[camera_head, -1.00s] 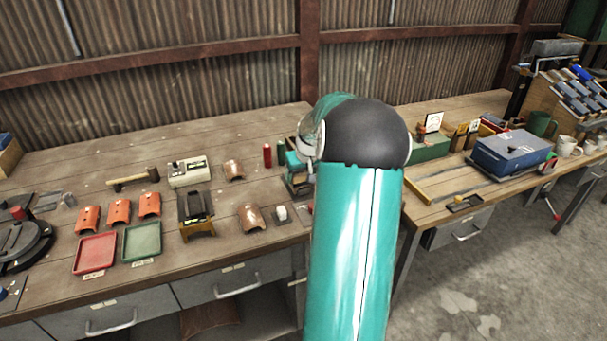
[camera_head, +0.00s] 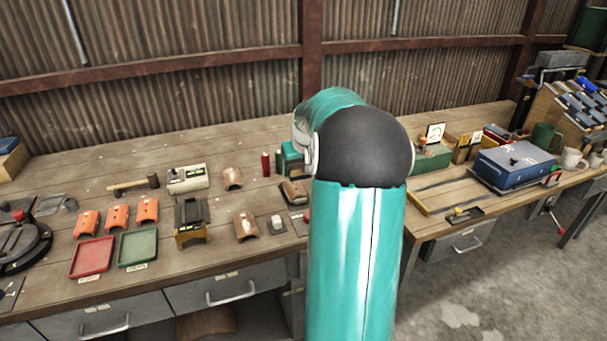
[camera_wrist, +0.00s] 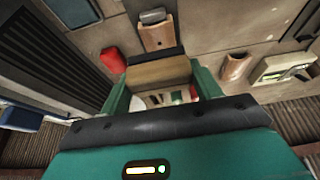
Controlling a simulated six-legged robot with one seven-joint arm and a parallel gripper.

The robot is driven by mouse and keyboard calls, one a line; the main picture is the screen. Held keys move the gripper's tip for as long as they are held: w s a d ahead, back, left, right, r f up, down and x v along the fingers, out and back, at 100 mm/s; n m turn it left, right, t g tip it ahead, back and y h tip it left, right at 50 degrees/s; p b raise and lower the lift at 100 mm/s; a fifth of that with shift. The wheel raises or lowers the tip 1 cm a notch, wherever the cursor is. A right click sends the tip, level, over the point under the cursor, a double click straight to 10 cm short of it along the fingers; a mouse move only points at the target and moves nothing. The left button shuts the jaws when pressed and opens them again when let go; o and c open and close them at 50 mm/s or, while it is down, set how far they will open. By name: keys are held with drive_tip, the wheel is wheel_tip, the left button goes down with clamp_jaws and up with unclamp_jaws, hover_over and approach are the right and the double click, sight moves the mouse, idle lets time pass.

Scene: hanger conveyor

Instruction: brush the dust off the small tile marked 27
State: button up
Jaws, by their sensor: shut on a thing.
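My gripper (camera_wrist: 162,82) is shut on a brush (camera_wrist: 158,72) with a wooden block and a dark bristle edge, in the wrist view. In the head view my arm hides most of the gripper; only a teal part shows left of it. A brown curved tile (camera_wrist: 157,34) lies just beyond the brush in the wrist view, next to a small grey piece. Two dusty brown tiles stand on the bench in the head view, one near (camera_head: 246,226) and one farther back (camera_head: 232,178). No number 27 is readable, so I cannot tell which tile carries it.
Several orange tiles (camera_head: 116,216), a red tray (camera_head: 92,257) and a green tray (camera_head: 138,247) are at the left. A black-and-yellow device (camera_head: 191,222) stands beside the near tile. A blue box (camera_head: 514,164) is on the right bench. Bare bench lies behind.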

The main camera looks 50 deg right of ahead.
drive_tip(key=shift+w+r, duration=0.2)
drive_tip(key=shift+r, duration=0.2)
drive_tip(key=shift+s+r, duration=0.15)
drive_tip(key=shift+r, duration=0.25)
drive_tip(key=shift+a, duration=0.1)
